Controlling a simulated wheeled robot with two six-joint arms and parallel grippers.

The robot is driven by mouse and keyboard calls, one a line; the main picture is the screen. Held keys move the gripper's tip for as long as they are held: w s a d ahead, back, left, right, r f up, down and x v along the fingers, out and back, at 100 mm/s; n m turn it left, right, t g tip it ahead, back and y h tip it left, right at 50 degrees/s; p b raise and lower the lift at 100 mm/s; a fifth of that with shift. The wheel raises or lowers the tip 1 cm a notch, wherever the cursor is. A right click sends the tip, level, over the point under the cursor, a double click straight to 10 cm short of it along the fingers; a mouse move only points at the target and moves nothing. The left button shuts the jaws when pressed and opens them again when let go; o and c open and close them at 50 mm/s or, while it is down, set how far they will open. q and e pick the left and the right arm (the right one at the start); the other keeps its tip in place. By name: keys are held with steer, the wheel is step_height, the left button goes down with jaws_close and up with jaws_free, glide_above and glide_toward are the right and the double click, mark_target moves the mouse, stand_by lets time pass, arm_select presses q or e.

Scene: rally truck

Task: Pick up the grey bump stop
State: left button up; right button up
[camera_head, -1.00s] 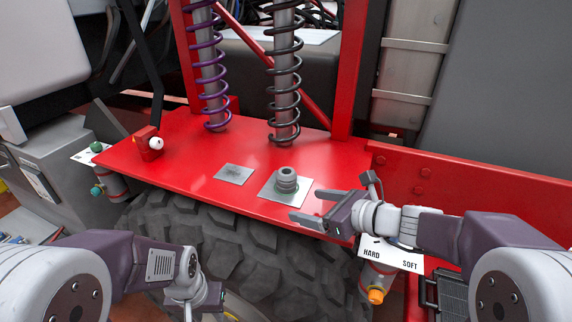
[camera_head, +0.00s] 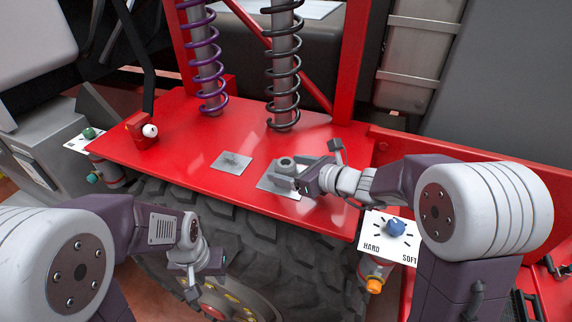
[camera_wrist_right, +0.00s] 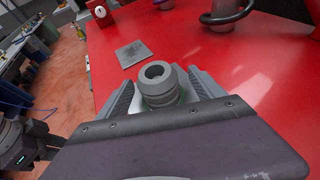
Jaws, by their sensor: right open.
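The grey bump stop (camera_head: 286,166) stands upright on a pale square plate (camera_head: 268,185) on the red deck. In the right wrist view the ribbed bump stop (camera_wrist_right: 159,86) with a hole in its top sits between the two fingers of my right gripper (camera_wrist_right: 163,88). My right gripper (camera_head: 290,178) is open around it, with a finger on either side; I cannot tell whether they touch it. The gripper hides part of the plate and the bump stop's lower part in the head view. My left gripper (camera_head: 207,275) hangs low in front of the tyre; its jaws are unclear.
A second metal plate (camera_head: 231,161) lies bare to the left. Purple (camera_head: 207,60) and black (camera_head: 284,65) coil springs rise behind. A red block with a white knob (camera_head: 143,131) stands at the deck's left. A HARD/SOFT dial panel (camera_head: 392,232) is below my right arm.

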steer(key=shift+w+a+f, duration=0.3)
steer(key=shift+w+a, duration=0.1)
steer(key=shift+a, duration=0.15)
steer(key=c, duration=1.6)
steer(key=shift+r, duration=0.1)
steer(key=r, duration=0.3)
steer(key=d+r, duration=0.1)
steer(key=r, duration=0.1)
steer(key=shift+w, duration=0.25)
steer(key=w+d+r, duration=0.5)
steer(key=w+d, duration=0.1)
steer(key=d, duration=0.2)
steer(key=shift+d+r, duration=0.25)
steer(key=shift+r, duration=0.15)
